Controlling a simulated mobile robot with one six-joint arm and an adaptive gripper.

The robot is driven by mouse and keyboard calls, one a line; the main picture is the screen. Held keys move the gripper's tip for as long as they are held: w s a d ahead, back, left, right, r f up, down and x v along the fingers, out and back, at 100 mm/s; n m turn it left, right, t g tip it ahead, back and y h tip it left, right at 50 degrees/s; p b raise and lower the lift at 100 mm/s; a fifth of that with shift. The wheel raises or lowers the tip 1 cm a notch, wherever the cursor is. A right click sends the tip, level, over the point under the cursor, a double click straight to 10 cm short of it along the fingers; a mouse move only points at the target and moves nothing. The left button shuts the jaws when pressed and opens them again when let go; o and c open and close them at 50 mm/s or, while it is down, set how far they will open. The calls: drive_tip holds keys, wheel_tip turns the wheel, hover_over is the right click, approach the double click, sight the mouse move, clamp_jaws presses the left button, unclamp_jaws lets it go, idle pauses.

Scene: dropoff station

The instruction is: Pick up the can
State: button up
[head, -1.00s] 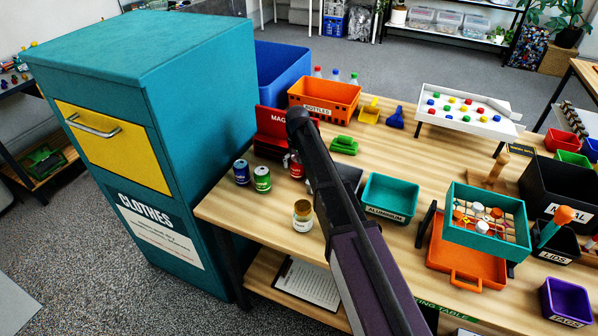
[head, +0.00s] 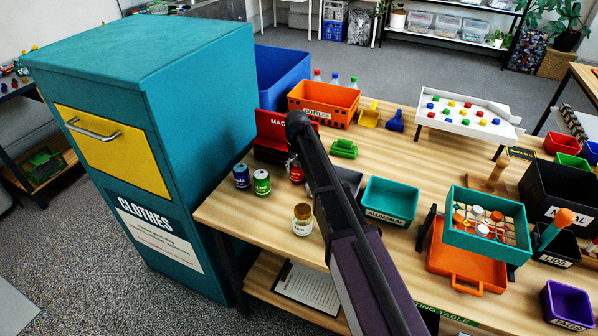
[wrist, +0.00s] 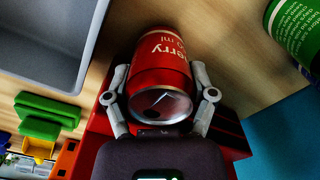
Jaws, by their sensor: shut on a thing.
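A red can (wrist: 160,75) with white lettering and a silver end lies between the fingers of my gripper (wrist: 158,98) in the wrist view. The gripper is shut on it, one finger touching each side. In the head view a small part of the red can (head: 295,171) shows left of my arm, in front of the red magnet bin (head: 272,132); my gripper is hidden there. A green can (head: 261,183) and a blue can (head: 241,177) stand upright to its left. Whether the red can touches the table is unclear.
A lidded jar (head: 302,221) stands near the table's front edge. The teal aluminum bin (head: 389,201) and a grey bin (head: 349,178) are to the right. A tall teal clothes bin (head: 150,100) stands left of the table. A green block (head: 344,149) lies behind.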

drive_tip(key=shift+r, duration=0.1)
idle(0.3)
wheel_tip(320, 180, up, 10)
drive_tip(key=p, duration=1)
idle(1.0)
